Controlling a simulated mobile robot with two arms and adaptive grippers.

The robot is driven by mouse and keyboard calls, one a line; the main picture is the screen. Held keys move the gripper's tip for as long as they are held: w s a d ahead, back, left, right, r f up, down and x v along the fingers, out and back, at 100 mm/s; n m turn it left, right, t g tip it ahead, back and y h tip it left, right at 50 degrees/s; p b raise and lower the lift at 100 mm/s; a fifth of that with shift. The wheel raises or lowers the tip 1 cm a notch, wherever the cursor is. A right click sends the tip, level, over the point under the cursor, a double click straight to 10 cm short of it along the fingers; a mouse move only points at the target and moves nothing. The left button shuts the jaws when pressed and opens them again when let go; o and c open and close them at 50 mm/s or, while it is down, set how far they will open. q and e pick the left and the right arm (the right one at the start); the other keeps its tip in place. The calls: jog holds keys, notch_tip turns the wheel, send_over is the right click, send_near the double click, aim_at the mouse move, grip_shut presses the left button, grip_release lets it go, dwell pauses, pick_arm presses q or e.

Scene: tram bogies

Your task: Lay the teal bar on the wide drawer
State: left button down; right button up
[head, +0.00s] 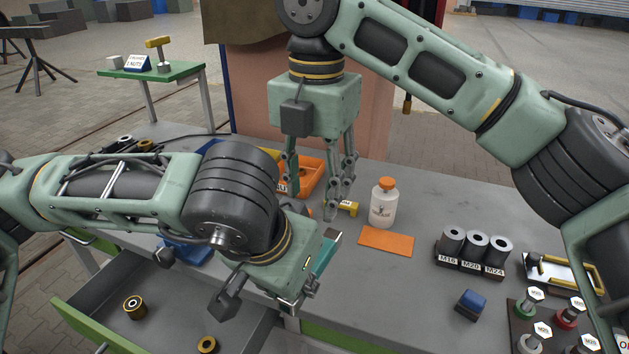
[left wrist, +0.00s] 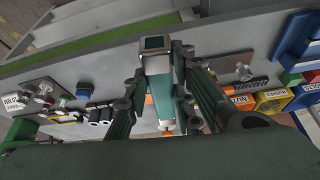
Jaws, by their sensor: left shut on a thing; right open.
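The teal bar (left wrist: 162,95) is in my left gripper (left wrist: 158,92), between its two fingers, with a grey square end towards the top of the left wrist view. In the head view a sliver of the bar (head: 327,256) shows beside my left gripper (head: 312,285), above the front edge of the bench. An open drawer (head: 85,331) with a green front stands out at the lower left; my left arm hides part of it. I cannot tell whether it is the wide one. My right gripper (head: 322,195) is open and empty, pointing down over the bench.
The bench (head: 400,270) holds a white bottle (head: 383,205), an orange plate (head: 386,242), a yellow piece (head: 348,208), an orange bin (head: 311,177), a rack of grey cylinders (head: 472,252) and a blue block (head: 470,302). Black-and-gold rings (head: 134,306) lie in the open drawer.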

notch_tip(320, 180, down, 12)
jog(key=shift+r, duration=0.1)
dwell(0.4)
jog(key=shift+c, duration=0.4)
pick_arm(q)
jog(key=shift+d, duration=0.15)
pick_arm(e)
jog(key=shift+a+r, duration=0.1)
jog(key=shift+a, duration=0.1)
grip_shut()
pick_arm(q)
jog(key=c, duration=1.4)
grip_release()
jog(key=shift+s, duration=0.1)
pick_arm(e)
jog(key=shift+d, duration=0.15)
